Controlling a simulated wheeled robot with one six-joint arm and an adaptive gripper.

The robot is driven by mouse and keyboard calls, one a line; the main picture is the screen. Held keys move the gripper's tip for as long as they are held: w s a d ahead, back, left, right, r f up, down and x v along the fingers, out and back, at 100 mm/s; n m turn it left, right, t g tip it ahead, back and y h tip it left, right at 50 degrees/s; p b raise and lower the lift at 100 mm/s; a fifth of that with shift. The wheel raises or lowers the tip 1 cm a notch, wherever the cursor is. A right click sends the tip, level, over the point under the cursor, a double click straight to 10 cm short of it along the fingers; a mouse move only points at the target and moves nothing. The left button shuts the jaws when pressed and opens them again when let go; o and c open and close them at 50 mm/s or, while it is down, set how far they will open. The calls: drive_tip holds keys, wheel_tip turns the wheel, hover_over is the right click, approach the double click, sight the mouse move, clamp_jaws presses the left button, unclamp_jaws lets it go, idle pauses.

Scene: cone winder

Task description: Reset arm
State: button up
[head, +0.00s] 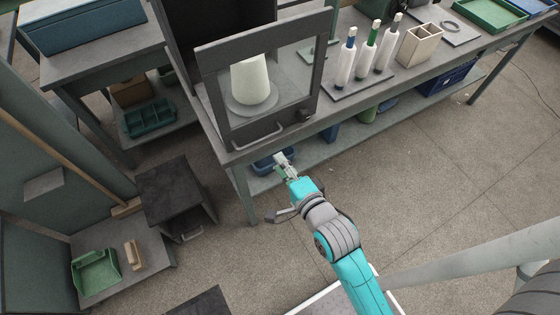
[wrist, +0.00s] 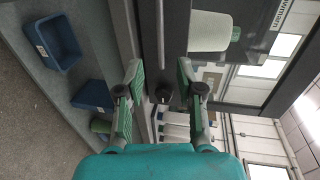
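My teal arm reaches up from the bottom of the head view, with my gripper (head: 283,162) in front of the workbench's front edge, near the lower front of the framed cabinet (head: 263,133). In the wrist view my gripper (wrist: 158,75) has its two green-padded fingers apart, with nothing between them. A white cone (head: 250,80) stands on a round grey base inside the cabinet, behind the frame. The cone also shows in the wrist view (wrist: 209,31). My gripper touches nothing that I can make out.
Several white spools with coloured tops (head: 366,55) stand on a board on the bench, beside a divided beige box (head: 419,45). Blue bins (wrist: 54,42) sit on the lower shelf. A dark cabinet (head: 172,184) and a green tray (head: 96,272) are at left. Open floor (head: 440,165) lies right.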

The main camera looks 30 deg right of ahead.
idle(0.4)
drive_tip(key=s+n, duration=1.8)
drive_tip(key=s, duration=1.1)
drive_tip(key=shift+a+r+g, duration=0.3)
drive_tip(key=shift+r+g, duration=0.05)
drive_tip(key=shift+g, duration=0.05)
